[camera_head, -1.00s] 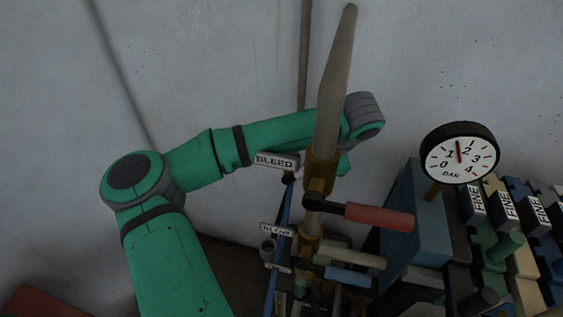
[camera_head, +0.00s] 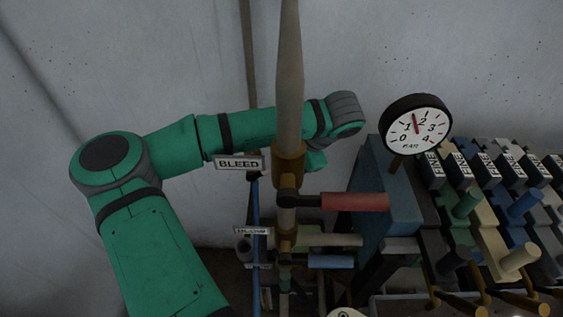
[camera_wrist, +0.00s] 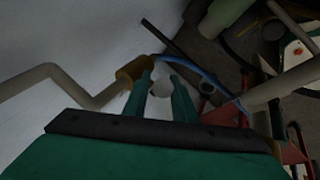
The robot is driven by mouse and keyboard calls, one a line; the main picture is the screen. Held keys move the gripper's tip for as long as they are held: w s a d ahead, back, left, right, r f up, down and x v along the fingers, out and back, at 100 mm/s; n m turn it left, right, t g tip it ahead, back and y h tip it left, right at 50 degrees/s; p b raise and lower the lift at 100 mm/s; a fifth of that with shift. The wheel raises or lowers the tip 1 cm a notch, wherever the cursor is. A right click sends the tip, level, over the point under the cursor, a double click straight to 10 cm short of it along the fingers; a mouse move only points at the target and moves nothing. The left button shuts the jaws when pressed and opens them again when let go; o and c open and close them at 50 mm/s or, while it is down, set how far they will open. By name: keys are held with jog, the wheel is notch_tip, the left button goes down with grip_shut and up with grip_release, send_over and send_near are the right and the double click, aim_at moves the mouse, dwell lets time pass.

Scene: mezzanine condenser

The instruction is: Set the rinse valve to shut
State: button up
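No tag legibly reading rinse shows, so I cannot tell which valve it is. A red lever (camera_head: 355,202) points right from the upright pipe (camera_head: 289,75), below a tag reading BLEED (camera_head: 238,163). A beige lever (camera_head: 330,240) and a blue lever (camera_head: 330,262) lie lower, pointing right. A second tag (camera_head: 252,231) and a partly hidden one (camera_head: 258,266) hang near them, hard to read. My gripper (camera_wrist: 163,80) shows two green fingers apart in the wrist view, with a pale round end seen between them; contact is unclear. In the head view the pipe mostly hides it.
A round gauge (camera_head: 416,124) marked BAR stands on a blue box (camera_head: 385,195). A bank of coloured valve blocks (camera_head: 480,215) fills the right. Bare wall lies behind. The wrist view shows a bent pale pipe (camera_wrist: 75,88) and a blue hose (camera_wrist: 205,78).

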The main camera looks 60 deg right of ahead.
jog(key=shift+o, duration=1.2)
jog(key=shift+w+a, duration=0.1)
jog(key=shift+a, duration=0.05)
jog(key=v, duration=0.7)
jog(key=shift+r, duration=0.25)
